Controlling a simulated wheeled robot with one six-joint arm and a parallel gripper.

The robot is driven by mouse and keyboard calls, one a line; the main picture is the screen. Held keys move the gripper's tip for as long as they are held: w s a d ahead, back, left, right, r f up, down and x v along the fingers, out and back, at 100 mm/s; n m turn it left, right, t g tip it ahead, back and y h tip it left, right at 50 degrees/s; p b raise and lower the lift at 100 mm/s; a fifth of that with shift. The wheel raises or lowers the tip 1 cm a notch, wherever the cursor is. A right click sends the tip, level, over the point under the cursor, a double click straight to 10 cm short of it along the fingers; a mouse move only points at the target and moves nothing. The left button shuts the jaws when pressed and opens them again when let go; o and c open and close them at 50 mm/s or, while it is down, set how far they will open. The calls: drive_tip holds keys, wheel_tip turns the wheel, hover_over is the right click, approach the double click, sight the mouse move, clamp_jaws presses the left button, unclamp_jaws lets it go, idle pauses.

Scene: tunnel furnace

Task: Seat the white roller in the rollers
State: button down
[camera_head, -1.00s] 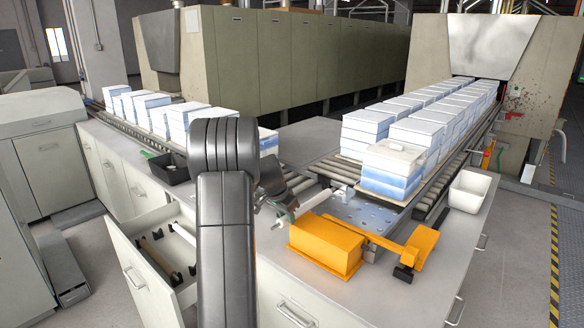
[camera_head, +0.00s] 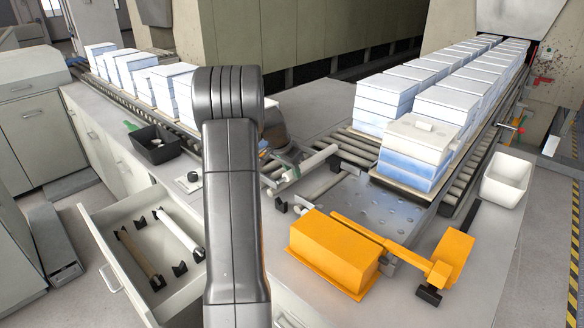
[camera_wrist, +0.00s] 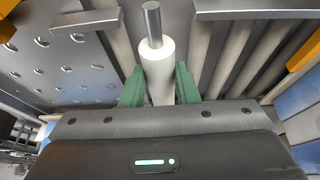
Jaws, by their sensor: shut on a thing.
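My gripper (camera_wrist: 158,88) has green fingers closed on both sides of the white roller (camera_wrist: 160,68). The roller has a grey metal shaft end and points away from the wrist. In the head view the roller (camera_head: 319,158) is held tilted, at the near end of the conveyor, behind the perforated plate (camera_head: 375,205). My arm hides part of the gripper there.
Blue-and-white stacks (camera_head: 415,150) stand on the conveyor at right. An orange box (camera_head: 333,250) and an orange bracket (camera_head: 452,258) are in front of the plate. A white bin (camera_head: 507,180) stands at right, a black bin (camera_head: 155,146) at left. An open drawer (camera_head: 112,230) holds rods.

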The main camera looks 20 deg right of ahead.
drive_tip(key=shift+f+b, duration=1.3)
drive_tip(key=shift+f, duration=1.8)
drive_tip(key=shift+f+b, duration=1.15)
drive_tip(key=c, duration=1)
unclamp_jaws()
drive_tip(key=shift+c, duration=0.2)
drive_tip(key=shift+r, duration=0.1)
